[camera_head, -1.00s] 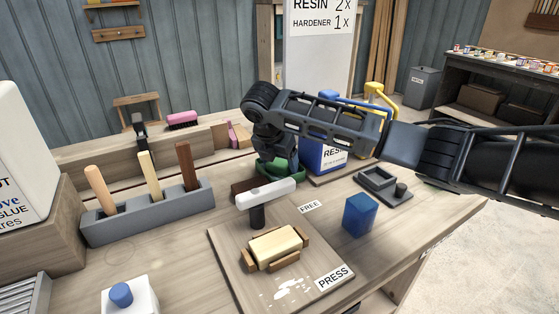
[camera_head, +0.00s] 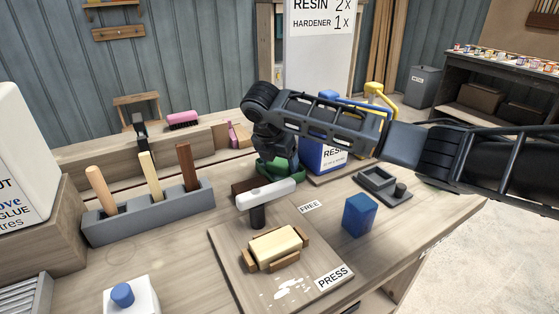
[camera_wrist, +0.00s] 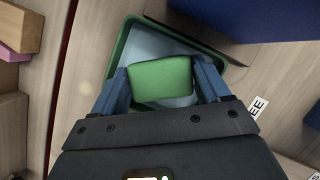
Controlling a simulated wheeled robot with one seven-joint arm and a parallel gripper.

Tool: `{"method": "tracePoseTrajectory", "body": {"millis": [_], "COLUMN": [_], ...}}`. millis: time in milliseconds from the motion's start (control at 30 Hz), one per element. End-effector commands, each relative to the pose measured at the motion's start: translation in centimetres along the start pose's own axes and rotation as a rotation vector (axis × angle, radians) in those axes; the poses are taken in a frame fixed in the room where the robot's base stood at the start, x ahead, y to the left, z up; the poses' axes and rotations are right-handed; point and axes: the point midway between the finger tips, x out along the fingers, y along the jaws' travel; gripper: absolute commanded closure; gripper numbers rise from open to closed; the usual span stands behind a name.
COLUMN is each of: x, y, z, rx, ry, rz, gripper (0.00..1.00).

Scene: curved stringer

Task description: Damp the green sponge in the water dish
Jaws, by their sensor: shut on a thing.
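In the wrist view, my gripper (camera_wrist: 162,85) is shut on the green sponge (camera_wrist: 160,80), with a blue finger on each side of it. The sponge is over the water dish (camera_wrist: 123,47), a green-rimmed dish with pale water inside. Whether the sponge touches the water I cannot tell. In the head view, the green dish (camera_head: 288,172) stands behind the white-topped lever, partly hidden by my arm. The sponge cannot be made out there.
A white-topped lever (camera_head: 265,195) stands just in front of the dish. A board (camera_head: 226,250) holds a cream block (camera_head: 275,244) in a wooden cradle. A blue block (camera_head: 359,214) and a blue resin container (camera_head: 323,156) stand to the right. A tool rack (camera_head: 150,213) is at left.

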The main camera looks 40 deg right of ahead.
Motion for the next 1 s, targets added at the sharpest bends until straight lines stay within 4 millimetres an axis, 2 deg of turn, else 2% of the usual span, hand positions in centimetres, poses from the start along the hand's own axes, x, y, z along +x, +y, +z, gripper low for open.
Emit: {"method": "tracePoseTrajectory", "body": {"millis": [100,800,1000], "x": [-1.2,-5.8,-6.0], "y": [0.0,0.0,0.0], "z": [0.5,2.5,2.5], "rx": [0.000,0.000,-0.001], "ry": [0.000,0.000,-0.001], "rz": [0.001,0.002,0.001], "gripper": [0.49,0.49,0.49]}}
